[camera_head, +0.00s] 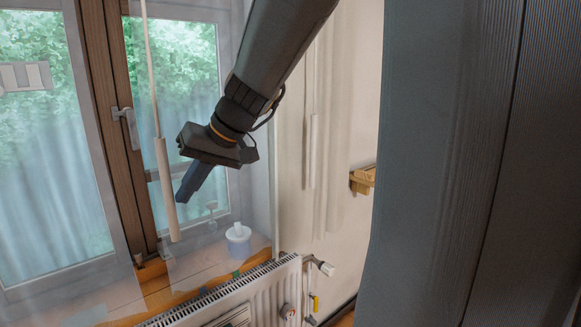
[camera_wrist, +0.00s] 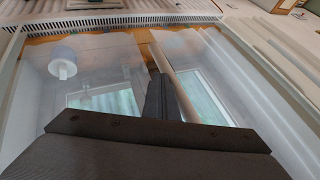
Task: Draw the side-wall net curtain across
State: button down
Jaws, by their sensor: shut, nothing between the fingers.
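A sheer net curtain (camera_head: 338,130) hangs in folds by the side wall, right of the window. A slim pale pull wand (camera_head: 313,150) hangs against it. Another pale wand (camera_head: 167,190) hangs on a cord in front of the window, and a sheer net (camera_head: 60,190) covers the panes behind it. My gripper (camera_head: 185,198) is shut and empty, pointing down, just right of the window wand in the head view. In the wrist view a pale rod (camera_wrist: 175,82) runs right beside my closed fingers (camera_wrist: 158,88); I cannot tell whether they touch.
A white radiator (camera_head: 240,296) stands below the window sill, with a valve (camera_head: 325,267) at its right end. A small wooden shelf (camera_head: 363,180) juts from the side wall. A large grey panel fills the right of the head view.

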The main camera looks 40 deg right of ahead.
aim_at(168, 201)
jog(key=a, duration=0.3)
jog(key=shift+s+a, duration=0.1)
jog(key=shift+a, duration=0.05)
